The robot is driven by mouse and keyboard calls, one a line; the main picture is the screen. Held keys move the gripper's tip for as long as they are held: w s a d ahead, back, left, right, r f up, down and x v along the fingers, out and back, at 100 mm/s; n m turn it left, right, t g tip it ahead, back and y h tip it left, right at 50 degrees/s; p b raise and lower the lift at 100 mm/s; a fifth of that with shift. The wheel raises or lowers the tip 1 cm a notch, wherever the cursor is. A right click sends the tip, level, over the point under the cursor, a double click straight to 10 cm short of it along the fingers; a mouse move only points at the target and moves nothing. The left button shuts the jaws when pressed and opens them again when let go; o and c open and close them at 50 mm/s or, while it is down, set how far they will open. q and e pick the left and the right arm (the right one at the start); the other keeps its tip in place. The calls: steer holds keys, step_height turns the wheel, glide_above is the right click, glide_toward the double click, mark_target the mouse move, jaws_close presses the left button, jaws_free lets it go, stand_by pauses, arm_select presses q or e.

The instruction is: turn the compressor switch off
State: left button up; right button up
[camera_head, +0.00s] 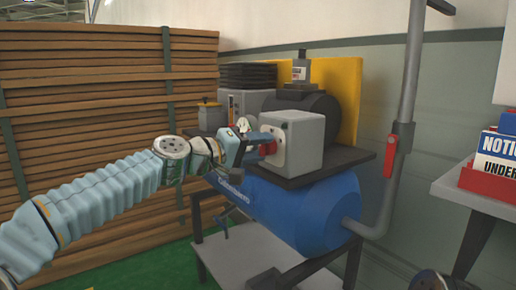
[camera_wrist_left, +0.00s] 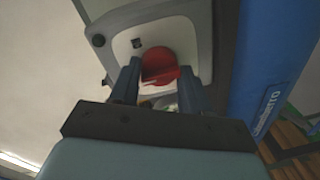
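The compressor has a blue tank (camera_head: 310,205) with a grey switch box (camera_head: 303,140) above it. A red switch knob (camera_head: 267,147) sits on the box's left-facing plate. My left gripper (camera_head: 256,150) is at this plate, with its fingers around the knob. In the left wrist view the red knob (camera_wrist_left: 160,66) lies between the two dark fingers, which appear to touch it on both sides. The pale plate (camera_wrist_left: 158,36) shows behind it. The lower part of the knob is partly hidden.
Stacked wooden boards (camera_head: 90,110) stand at the left. A grey pipe with a red lever (camera_head: 391,155) rises right of the compressor. A table (camera_head: 470,185) at the right edge holds a red bin with notice signs.

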arm_select(q)
steer(key=o, duration=0.4)
steer(key=b+v, duration=0.5)
steer(key=v, duration=0.8)
steer(key=shift+s+a, duration=0.25)
steer(key=shift+a, duration=0.05)
